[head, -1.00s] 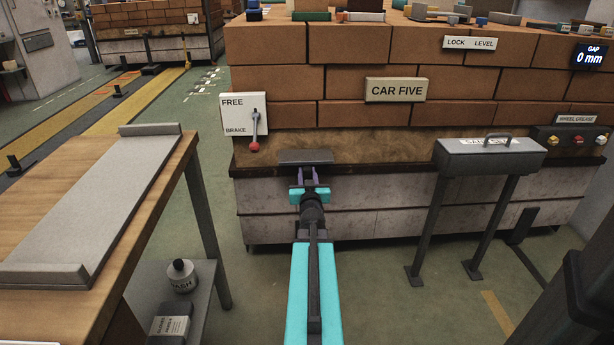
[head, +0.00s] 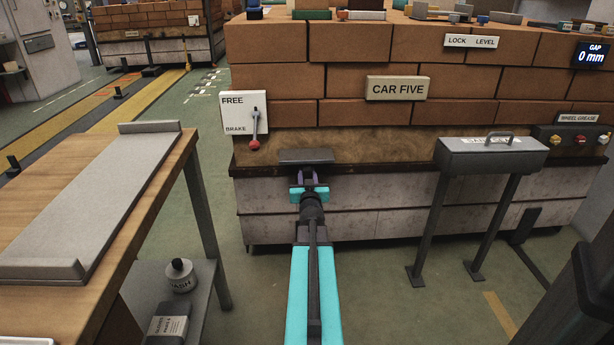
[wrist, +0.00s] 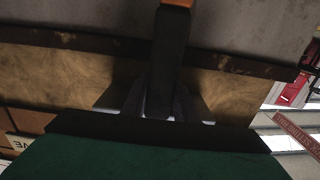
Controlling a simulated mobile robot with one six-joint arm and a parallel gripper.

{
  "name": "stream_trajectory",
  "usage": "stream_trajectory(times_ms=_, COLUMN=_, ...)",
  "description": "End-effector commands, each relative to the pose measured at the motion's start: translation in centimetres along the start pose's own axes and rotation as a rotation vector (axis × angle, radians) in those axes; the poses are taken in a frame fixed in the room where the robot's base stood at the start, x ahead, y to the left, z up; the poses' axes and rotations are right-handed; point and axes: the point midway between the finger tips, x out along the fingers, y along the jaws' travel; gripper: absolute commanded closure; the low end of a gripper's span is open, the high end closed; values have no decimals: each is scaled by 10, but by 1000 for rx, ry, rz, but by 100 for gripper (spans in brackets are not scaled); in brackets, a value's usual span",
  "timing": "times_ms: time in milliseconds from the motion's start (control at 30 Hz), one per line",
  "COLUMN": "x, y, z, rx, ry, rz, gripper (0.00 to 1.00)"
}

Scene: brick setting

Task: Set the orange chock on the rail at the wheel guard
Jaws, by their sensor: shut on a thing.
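My gripper (head: 308,178) is low in front of the brick-faced car, its jaws shut on a dark, flat slab (head: 305,156). The slab lies across the fingertips, before the brown strip of the car wall. In the wrist view, a broad piece with a green face (wrist: 150,160) and a dark edge fills the bottom. A dark upright bar (wrist: 168,60) meets it at the fingers. A small orange patch (wrist: 178,3) shows at the bar's top end; I cannot tell whether it is the chock. I cannot make out the wheel guard or its rail.
A wooden table (head: 172,165) with a grey tray (head: 100,205) stands at the left. A grey box stand (head: 490,158) is at the right. A brake panel (head: 244,112) with a red-knobbed lever is on the car. Floor between table and stand is partly clear.

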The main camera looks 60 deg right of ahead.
Motion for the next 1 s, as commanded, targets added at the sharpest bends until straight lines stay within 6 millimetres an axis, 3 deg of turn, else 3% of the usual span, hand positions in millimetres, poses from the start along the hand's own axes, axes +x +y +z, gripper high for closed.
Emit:
stream_trajectory(times_ms=400, x=0, y=-1, z=2, rx=0, ry=10, rz=-3, gripper=100)
stream_trajectory(times_ms=433, x=0, y=0, z=6, rx=-1, ry=0, rz=0, gripper=70)
stream_trajectory(times_ms=533, x=0, y=0, z=5, rx=-1, ry=0, rz=0, gripper=55)
stream_trajectory(times_ms=1000, x=0, y=0, z=0, rx=0, ry=0, rz=0, gripper=55)
